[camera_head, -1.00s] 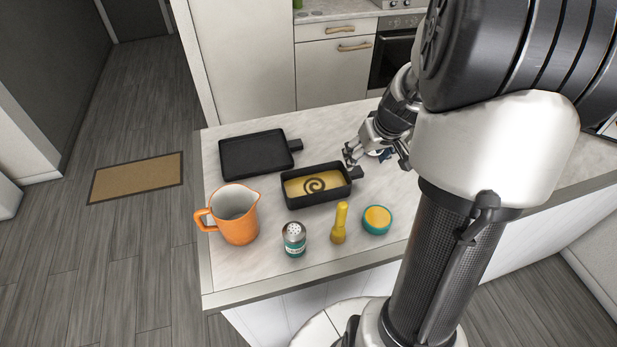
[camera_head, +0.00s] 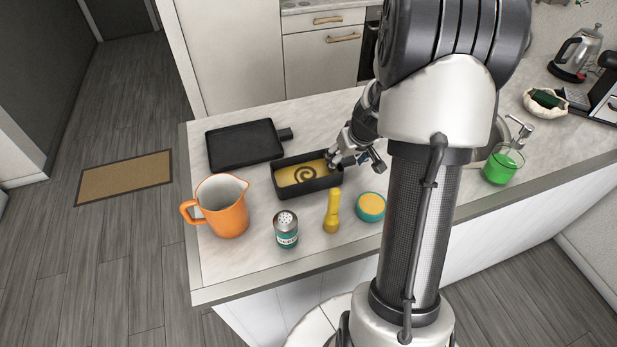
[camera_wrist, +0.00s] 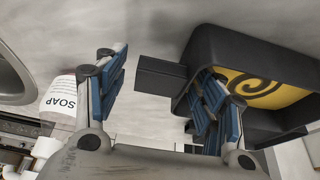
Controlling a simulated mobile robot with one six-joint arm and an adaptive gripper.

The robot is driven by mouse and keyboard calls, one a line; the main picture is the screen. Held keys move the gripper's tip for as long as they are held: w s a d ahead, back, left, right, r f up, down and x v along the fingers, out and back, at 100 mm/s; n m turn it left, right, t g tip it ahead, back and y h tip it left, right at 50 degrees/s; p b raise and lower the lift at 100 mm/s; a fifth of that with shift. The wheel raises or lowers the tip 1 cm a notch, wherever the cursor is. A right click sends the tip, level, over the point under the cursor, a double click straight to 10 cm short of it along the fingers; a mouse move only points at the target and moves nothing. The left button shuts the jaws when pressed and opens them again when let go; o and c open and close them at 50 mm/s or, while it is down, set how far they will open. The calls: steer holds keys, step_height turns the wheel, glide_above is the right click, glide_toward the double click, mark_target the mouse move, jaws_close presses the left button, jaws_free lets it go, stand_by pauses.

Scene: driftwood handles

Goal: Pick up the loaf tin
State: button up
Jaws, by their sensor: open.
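The loaf tin (camera_head: 290,190) is a black rectangular tin with yellow filling and a dark spiral on top. It stands on the counter in the head view. In the wrist view the tin (camera_wrist: 205,62) is at the right, with its dark handle tab (camera_wrist: 160,76) pointing left. My gripper (camera_head: 352,162) is at the right end of the tin, by the tab. In the wrist view my gripper (camera_wrist: 160,95) is open, its blue-padded fingers apart with the tab showing between them. I cannot tell whether a finger touches the tin.
A black tray (camera_head: 243,146) lies behind the tin. An orange jug (camera_head: 221,207), a shaker (camera_head: 286,230), a yellow pepper mill (camera_head: 332,212) and a teal round tub (camera_head: 370,207) stand in front. A soap bottle (camera_wrist: 60,100) shows in the wrist view.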

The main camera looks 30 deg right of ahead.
steer(key=shift+r, duration=0.1)
steer(key=shift+c, duration=0.5)
jaws_close()
